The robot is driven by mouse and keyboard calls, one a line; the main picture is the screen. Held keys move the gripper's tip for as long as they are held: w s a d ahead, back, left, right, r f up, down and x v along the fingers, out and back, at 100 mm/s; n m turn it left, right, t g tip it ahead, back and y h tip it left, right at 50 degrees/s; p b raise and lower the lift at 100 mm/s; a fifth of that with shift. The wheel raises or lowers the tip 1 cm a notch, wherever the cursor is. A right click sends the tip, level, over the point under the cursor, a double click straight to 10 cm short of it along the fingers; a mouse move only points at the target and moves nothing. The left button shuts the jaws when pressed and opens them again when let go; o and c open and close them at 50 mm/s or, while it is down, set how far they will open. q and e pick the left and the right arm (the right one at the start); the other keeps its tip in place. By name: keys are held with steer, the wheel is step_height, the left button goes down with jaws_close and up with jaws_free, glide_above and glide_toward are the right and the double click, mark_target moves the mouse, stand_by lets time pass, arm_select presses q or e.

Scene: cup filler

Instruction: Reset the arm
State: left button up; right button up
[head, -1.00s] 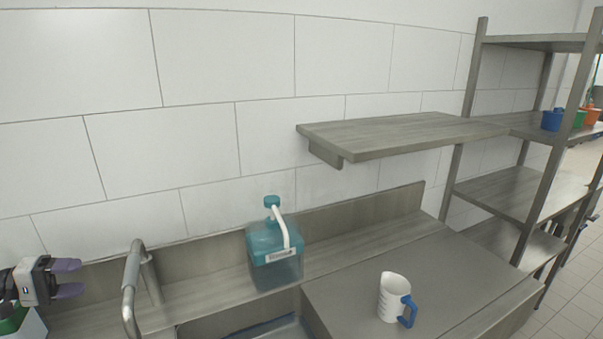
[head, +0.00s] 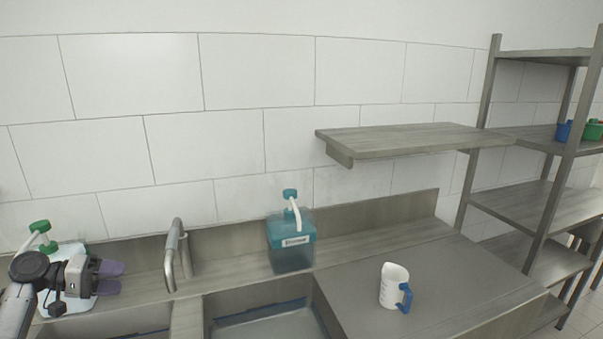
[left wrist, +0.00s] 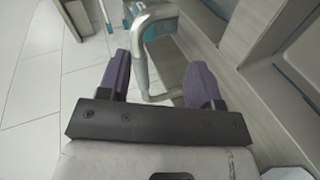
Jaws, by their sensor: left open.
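My left gripper (head: 110,278) is at the left of the head view, over the sink's back ledge, with purple fingers pointing right. In the left wrist view its fingers (left wrist: 158,88) are apart with nothing held between them. The metal faucet (left wrist: 140,55) shows beyond and between the fingers there. In the head view the faucet (head: 172,255) stands to the right of the gripper, apart from it. My right gripper is not in view.
A teal pump bottle (head: 291,245) stands on the back ledge, and a white bottle with a green pump (head: 42,230) stands behind my left arm. A white measuring cup with blue handle (head: 393,286) is on the counter. Sink basins (head: 270,325), a wall shelf (head: 415,140) and a rack (head: 540,200) are around.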

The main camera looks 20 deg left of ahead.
arm_select(q)
steer(key=w+d+m+y, duration=0.2)
steer(key=d+m+y, duration=0.3)
steer(key=d+y, duration=0.5)
steer(key=s+d+f+m+y, duration=0.4)
steer(key=d+f, duration=0.3)
steer(key=d, duration=0.5)
steer(key=s+d+f+g+h, duration=0.1)
steer(key=s+d+f+g, duration=0.1)
steer(key=s+d+f, duration=0.65)
steer(key=s+d+f+g+h, duration=0.25)
steer(key=s+f, duration=0.35)
steer(key=s, duration=0.5)
steer(key=s+d+f+g+h, duration=0.1)
steer(key=s+d+f, duration=0.65)
steer(key=s, duration=0.25)
step_height(320, 180, up, 33)
steer(key=a+p, duration=0.1)
steer(key=p, duration=3.3)
steer(key=shift+s+n, duration=0.2)
steer(key=shift+n, duration=0.2)
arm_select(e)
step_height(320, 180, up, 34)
